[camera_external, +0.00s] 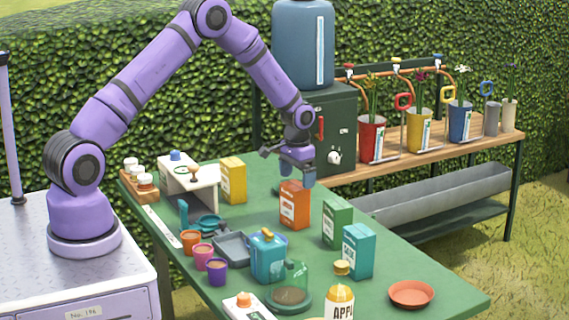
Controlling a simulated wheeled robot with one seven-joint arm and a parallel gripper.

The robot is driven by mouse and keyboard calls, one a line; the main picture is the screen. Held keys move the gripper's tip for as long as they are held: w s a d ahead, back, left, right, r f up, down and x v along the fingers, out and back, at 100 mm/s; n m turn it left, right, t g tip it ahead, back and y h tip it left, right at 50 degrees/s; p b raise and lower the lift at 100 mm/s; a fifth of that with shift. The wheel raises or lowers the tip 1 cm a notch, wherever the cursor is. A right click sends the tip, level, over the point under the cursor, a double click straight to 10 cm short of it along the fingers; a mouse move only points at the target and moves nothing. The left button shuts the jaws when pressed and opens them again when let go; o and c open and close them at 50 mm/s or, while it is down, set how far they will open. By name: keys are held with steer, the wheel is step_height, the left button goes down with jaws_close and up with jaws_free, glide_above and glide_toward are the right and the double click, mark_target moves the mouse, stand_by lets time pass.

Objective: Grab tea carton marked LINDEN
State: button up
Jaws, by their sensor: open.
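Several tea cartons stand upright on the green table (420,286): a yellow carton (233,180), an orange carton (295,206), a green carton (337,224) and a teal carton (357,252). Their labels are too small to read surely, so I cannot tell which is marked LINDEN. My gripper (297,182) is open and points down at the top of the orange carton. Its fingertips overlap the carton's top edge in the picture; I cannot tell whether they touch it or are around it.
A teal canister (268,258), a glass dome (290,285), a yellow-capped jar (340,302) and a terracotta dish (411,293) stand toward the front. Small cups (217,271) and a grey tray (232,247) sit left. A wooden bench (440,150) with flower pots is behind.

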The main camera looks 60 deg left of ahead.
mark_target(295, 185)
steer(key=shift+s+a+f, duration=0.1)
steer(key=shift+a+f, duration=0.05)
steer(key=shift+f, duration=1.3)
steer(key=shift+s+a+f, duration=0.1)
steer(key=shift+f, duration=1.3)
steer(key=c, duration=0.8)
